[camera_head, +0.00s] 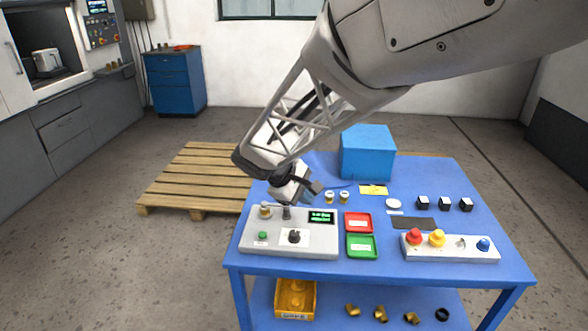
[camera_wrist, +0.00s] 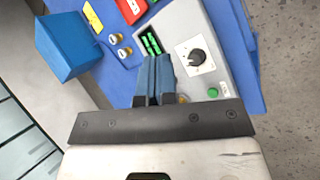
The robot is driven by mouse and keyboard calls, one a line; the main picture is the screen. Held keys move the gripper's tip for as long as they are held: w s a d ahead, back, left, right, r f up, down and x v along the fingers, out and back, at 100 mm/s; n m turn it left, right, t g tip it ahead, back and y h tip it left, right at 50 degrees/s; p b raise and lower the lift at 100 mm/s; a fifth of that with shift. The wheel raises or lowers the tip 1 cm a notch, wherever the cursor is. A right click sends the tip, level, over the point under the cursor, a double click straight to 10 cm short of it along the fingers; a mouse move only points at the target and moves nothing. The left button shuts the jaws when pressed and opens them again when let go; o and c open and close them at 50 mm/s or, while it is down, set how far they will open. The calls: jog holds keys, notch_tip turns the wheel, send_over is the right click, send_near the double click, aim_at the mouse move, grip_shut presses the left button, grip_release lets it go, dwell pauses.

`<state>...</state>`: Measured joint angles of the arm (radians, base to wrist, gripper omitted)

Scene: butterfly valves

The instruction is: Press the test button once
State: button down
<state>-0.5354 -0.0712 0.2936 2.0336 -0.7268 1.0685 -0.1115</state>
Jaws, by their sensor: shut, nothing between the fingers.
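A grey control box (camera_head: 290,246) sits at the front left of the blue table. It carries a small green button (camera_head: 262,235), a black rotary knob (camera_head: 294,236) and a lit green display (camera_head: 321,217). The label by the green button is too small to read. My gripper (camera_head: 306,198) is above the back edge of the box, apart from the green button. In the wrist view its blue fingers (camera_wrist: 155,62) are together and empty, near the display (camera_wrist: 151,43); the green button (camera_wrist: 212,92) is to their right, uncovered.
Red (camera_head: 358,223) and green (camera_head: 361,246) trays lie right of the box. A white panel (camera_head: 450,249) with coloured knobs is at the front right. A blue box (camera_head: 367,153) stands at the back. A brass fitting (camera_head: 265,211) stands at the control box's back left.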

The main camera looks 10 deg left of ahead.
aim_at(262, 235)
jog(key=w+a+f+n+t, duration=0.1)
jog(key=w+a+f+n, duration=0.1)
jog(key=a, duration=0.4)
jog(key=w+a+f+n+t+h, duration=0.1)
jog(key=w+a+f+n, duration=0.1)
jog(key=a, duration=0.4)
jog(key=shift+w+a+f, duration=0.15)
jog(key=shift+a+f, duration=0.05)
jog(key=shift+f, duration=0.6)
jog(key=shift+f, duration=0.15)
jog(key=shift+f, duration=4.3)
jog(key=shift+f, duration=0.85)
jog(key=shift+r, duration=0.9)
jog(key=shift+r, duration=0.1)
